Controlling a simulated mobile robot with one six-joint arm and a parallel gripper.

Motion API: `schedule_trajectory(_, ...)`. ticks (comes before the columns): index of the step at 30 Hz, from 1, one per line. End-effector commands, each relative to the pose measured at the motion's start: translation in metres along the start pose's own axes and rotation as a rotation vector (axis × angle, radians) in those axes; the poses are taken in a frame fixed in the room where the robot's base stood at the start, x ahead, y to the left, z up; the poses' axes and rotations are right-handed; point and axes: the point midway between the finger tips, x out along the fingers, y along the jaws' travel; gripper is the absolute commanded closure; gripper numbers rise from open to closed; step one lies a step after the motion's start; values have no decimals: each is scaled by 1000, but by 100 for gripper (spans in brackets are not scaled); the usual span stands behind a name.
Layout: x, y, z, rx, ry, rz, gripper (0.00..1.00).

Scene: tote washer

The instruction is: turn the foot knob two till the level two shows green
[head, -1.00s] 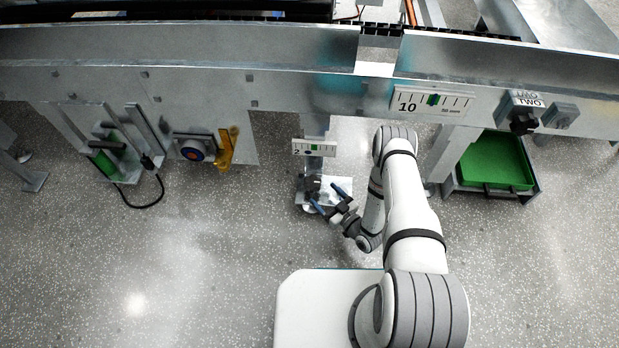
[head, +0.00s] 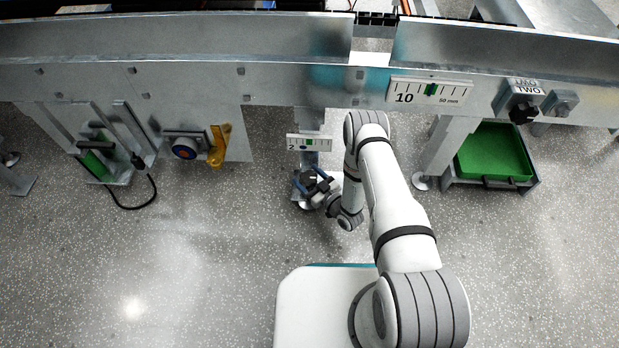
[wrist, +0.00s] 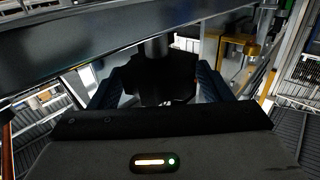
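The foot knob two (wrist: 160,78) is a black lobed knob under a dark metal stem in the wrist view. My gripper (wrist: 162,92) has one blue finger on each side of it, and the fingers look open around the knob; contact is not clear. In the head view my gripper (head: 312,183) is low at the foot below the frame, and it hides most of the knob. The level two (head: 309,143) is a small white plate marked 2, with a green patch and a dark dot; its exact reading is too small to tell.
A plate marked 10 (head: 430,92) with a green mark is on the frame's rail. A black knob labelled TWO (head: 522,112) is at right, above a green tray (head: 495,153). A yellow part (head: 219,147) hangs at left. The floor in front is clear.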

Motion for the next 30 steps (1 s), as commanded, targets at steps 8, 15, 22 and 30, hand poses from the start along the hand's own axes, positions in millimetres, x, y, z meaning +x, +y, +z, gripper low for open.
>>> schedule_trajectory(8, 0, -1, 0, 0, -1, -1, 51)
schedule_trajectory(15, 0, -1, 0, 0, -1, -1, 67)
schedule_trajectory(22, 0, -4, 0, 4, -3, 78, 67)
schedule_trajectory(30, 1, -4, 0, 1, -3, 256, 67)
